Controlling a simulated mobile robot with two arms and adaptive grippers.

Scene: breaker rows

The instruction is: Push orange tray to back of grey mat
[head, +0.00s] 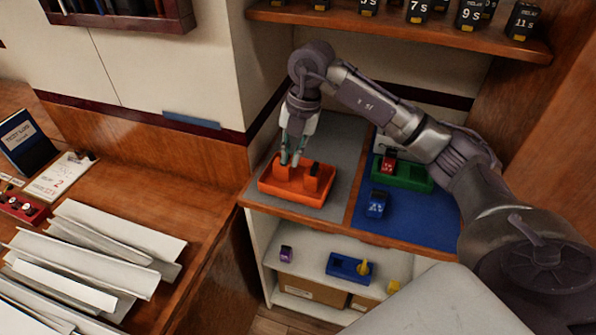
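The orange tray (290,198) sits on the front part of the grey mat (341,132), close to the shelf's front edge. Bare grey mat shows behind and to the right of the tray. My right gripper (290,164) points down at the tray's back left part. Its two teal fingers are a little apart, with nothing clearly seen between them. Whether the tips touch the tray or a piece in it, I cannot tell. My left gripper is not in view.
Right of the grey mat is a blue mat (425,208) with a green tray (401,176) and a blue block (376,204). A wooden shelf (400,25) with black relays hangs above. A wooden wall stands close on the left. A lower shelf holds a blue tray (345,266).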

